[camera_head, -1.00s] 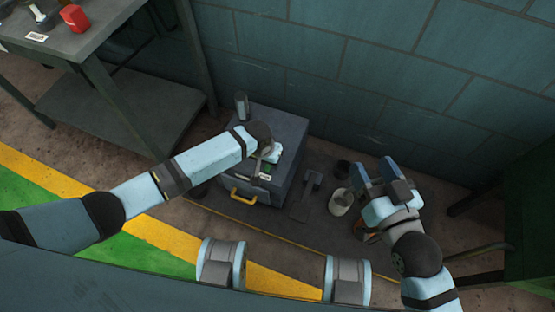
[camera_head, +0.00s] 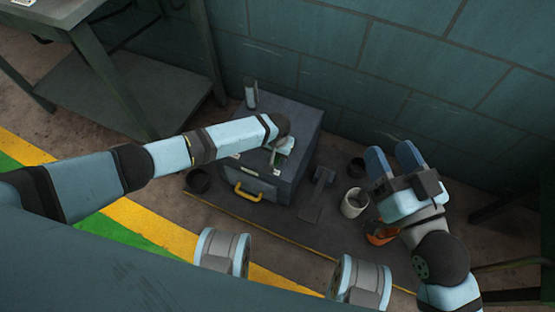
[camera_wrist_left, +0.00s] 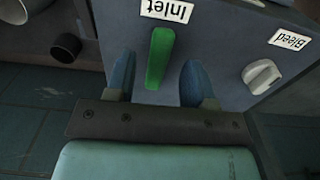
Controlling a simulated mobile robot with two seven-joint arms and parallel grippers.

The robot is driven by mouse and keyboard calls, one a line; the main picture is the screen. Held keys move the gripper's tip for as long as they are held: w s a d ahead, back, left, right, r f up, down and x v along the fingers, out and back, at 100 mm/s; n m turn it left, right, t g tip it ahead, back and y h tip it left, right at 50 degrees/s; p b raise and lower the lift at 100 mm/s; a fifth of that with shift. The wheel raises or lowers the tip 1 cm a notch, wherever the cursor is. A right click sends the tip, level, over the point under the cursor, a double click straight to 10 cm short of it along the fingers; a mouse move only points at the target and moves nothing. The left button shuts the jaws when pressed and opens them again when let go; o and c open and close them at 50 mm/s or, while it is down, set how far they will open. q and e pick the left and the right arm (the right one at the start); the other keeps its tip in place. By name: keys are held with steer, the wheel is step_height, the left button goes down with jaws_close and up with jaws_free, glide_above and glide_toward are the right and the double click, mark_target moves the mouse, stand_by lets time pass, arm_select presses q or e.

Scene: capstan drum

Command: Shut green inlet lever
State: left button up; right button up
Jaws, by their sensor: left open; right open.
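The green inlet lever (camera_wrist_left: 160,58) is on the face of a grey-blue box (camera_wrist_left: 225,40) in the left wrist view, beneath an upside-down "Inlet" label (camera_wrist_left: 167,11). The lever lies nearly upright in that picture, slightly tilted. My left gripper (camera_wrist_left: 158,76) is open, with one finger on each side of the lever and visible gaps to it. In the head view my left wrist hides most of this gripper and the lever at the box (camera_head: 298,118). My right gripper (camera_head: 393,158) is open and empty, right of the box.
A grey "Bleed" knob (camera_wrist_left: 262,76) sits beside the lever. The box has a yellow handle (camera_head: 248,193) and an upright cylinder (camera_head: 251,95). A white cup (camera_head: 354,203), a dark cup (camera_head: 357,168) and an orange object (camera_head: 380,236) stand near my right gripper. A wall (camera_head: 350,70) is behind.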

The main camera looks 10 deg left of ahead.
arm_select(q)
steer(key=shift+f+b, duration=0.35)
steer(key=shift+f, duration=0.75)
arm_select(e)
steer(key=shift+f+g, duration=0.4)
steer(key=shift+f, duration=0.45)
